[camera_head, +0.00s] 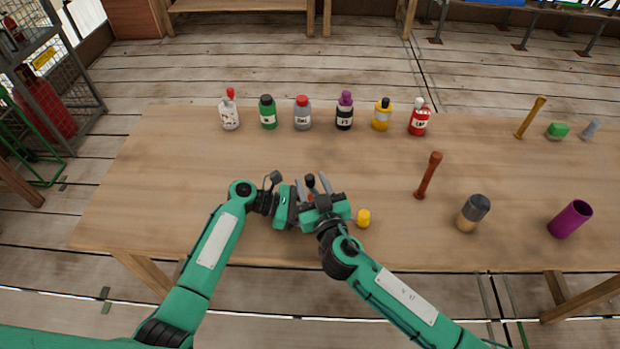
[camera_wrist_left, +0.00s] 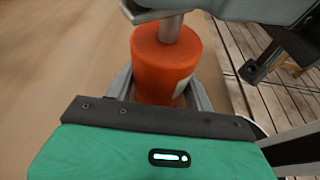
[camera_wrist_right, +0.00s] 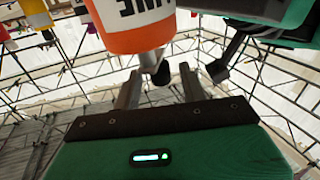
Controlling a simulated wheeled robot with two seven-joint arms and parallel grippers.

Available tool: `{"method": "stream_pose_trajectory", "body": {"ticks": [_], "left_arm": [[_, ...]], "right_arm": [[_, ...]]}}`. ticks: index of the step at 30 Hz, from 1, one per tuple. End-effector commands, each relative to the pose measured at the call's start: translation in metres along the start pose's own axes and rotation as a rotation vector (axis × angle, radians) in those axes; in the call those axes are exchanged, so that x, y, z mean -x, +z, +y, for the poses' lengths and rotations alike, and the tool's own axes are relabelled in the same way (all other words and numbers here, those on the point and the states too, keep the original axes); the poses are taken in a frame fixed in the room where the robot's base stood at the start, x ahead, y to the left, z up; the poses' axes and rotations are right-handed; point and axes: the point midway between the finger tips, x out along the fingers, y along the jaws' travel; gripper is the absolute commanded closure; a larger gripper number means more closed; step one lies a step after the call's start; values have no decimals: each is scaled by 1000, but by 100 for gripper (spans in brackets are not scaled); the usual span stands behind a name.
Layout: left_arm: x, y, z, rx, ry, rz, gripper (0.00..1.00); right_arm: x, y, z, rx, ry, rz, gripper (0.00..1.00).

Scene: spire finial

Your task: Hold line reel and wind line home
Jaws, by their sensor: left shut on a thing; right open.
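The line reel is an orange cylinder (camera_wrist_left: 163,62) in the left wrist view, with a grey shaft at its top end. My left gripper (camera_wrist_left: 160,90) is shut on it, one finger on each side. In the right wrist view the reel (camera_wrist_right: 130,25) shows an orange band and a white label with dark letters. My right gripper (camera_wrist_right: 160,80) is open beside the reel. A small dark knob (camera_wrist_right: 160,72) shows between its fingers, apparently not gripped. In the head view both grippers (camera_head: 290,205) (camera_head: 318,192) meet above the table's front part and hide most of the reel.
On the table (camera_head: 180,180), several bottles (camera_head: 302,115) stand in a back row. A small yellow object (camera_head: 363,217) is close to my right wrist. A brown baton (camera_head: 429,175), a grey-tan cylinder (camera_head: 473,213) and a purple tube (camera_head: 570,218) are to the right. The table's left part is clear.

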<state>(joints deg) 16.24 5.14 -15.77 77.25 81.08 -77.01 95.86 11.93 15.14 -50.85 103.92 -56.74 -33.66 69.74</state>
Motion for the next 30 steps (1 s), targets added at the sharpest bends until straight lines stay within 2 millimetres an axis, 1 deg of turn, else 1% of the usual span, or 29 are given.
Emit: {"method": "stream_pose_trajectory", "body": {"ticks": [1,6,16,17,18,23,24,30], "left_arm": [[0,0,0,0,0,0,60],[0,0,0,0,0,0,60],[0,0,0,0,0,0,60],[0,0,0,0,0,0,60],[0,0,0,0,0,0,60],[0,0,0,0,0,0,60],[0,0,0,0,0,0,60],[0,0,0,0,0,0,60]], "right_arm": [[-6,0,0,1,0,1,57],[-17,0,0,1,0,0,57],[-20,0,0,0,0,0,57],[-20,0,0,0,0,0,59],[-20,0,0,0,0,0,67],[-20,0,0,0,0,0,99],[-19,0,0,0,0,0,100],[-20,0,-1,-2,13,1,100]]}}
